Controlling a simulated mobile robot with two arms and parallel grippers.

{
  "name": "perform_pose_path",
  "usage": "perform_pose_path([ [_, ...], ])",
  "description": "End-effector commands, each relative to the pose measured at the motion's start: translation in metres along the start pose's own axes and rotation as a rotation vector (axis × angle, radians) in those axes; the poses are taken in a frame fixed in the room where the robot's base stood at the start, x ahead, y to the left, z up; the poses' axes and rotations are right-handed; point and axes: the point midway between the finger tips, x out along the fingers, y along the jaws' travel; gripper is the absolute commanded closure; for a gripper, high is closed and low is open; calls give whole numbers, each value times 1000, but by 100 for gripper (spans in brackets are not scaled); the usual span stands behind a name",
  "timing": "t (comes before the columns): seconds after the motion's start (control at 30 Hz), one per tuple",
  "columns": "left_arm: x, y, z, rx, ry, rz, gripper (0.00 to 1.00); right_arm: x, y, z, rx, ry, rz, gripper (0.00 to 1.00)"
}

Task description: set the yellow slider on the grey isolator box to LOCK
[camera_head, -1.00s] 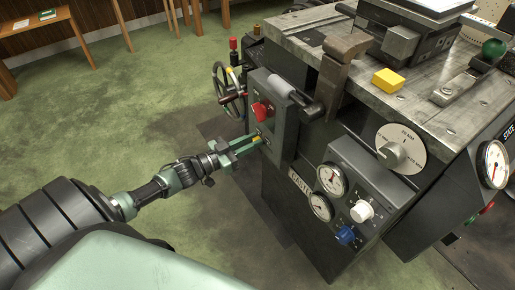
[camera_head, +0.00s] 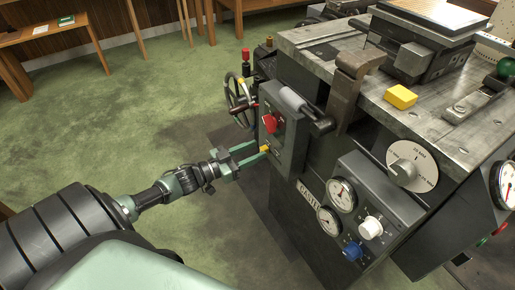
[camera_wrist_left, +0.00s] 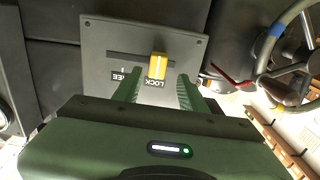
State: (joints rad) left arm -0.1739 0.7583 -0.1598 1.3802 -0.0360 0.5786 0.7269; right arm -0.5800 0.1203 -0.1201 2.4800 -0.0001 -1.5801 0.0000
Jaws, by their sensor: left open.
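The grey isolator box (camera_head: 290,140) is on the left side of the machine in the head view. Its yellow slider (camera_head: 265,149) sits low on the front face. In the left wrist view the plate (camera_wrist_left: 97,40) appears upside down, and the yellow slider (camera_wrist_left: 157,66) stands in the slot beside the word LOCK, right of the partly hidden FREE label. My left gripper (camera_head: 259,149) is open, fingers pointing at the plate. In the wrist view its fingertips (camera_wrist_left: 159,80) lie either side of the slider, with clear gaps; the slider looks just beyond them. My right gripper is not visible.
A red knob (camera_head: 269,122) is on the box above the slider. A handwheel (camera_head: 240,104) stands behind and left of the box. Gauges (camera_head: 341,195) and a blue knob (camera_head: 352,251) are to the right. The floor left of the machine is clear.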

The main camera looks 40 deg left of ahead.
Motion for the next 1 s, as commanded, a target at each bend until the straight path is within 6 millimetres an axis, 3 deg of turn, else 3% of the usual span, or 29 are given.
perform_pose_path([
  [0.2,-40,-1,-1,0,-4,-2,58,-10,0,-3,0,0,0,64],
  [0.4,-59,-1,-1,1,-1,-2,58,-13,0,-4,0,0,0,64],
  [1.0,-61,-1,0,1,-1,-3,58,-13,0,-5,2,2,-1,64],
])
